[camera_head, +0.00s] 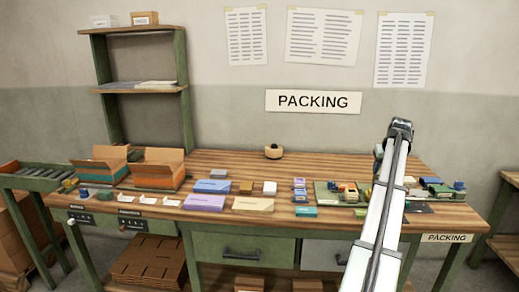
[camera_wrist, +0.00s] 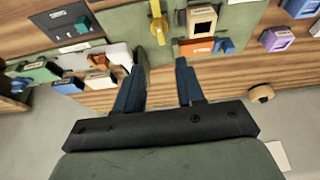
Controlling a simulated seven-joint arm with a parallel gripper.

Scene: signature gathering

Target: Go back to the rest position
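My gripper (camera_wrist: 160,62) is open in the wrist view, its two dark fingers apart with only wood and a green mat showing between them. It points at the packing table (camera_head: 230,160), over the mat area near an edge. In the wrist view a yellow piece (camera_wrist: 158,28), a tan block with a dark top (camera_wrist: 202,20) and an orange piece (camera_wrist: 198,47) lie beyond the fingertips. In the head view my arm rises at the right of the table and hides part of it; the gripper itself cannot be made out there.
Two open cartons (camera_head: 160,168) stand at the table's left. Purple (camera_head: 205,202) and cream (camera_head: 253,204) stacks lie near the front, with a round tape roll (camera_head: 273,152) at the back. Small items crowd the right side. A shelf (camera_head: 140,88) rises at the back left.

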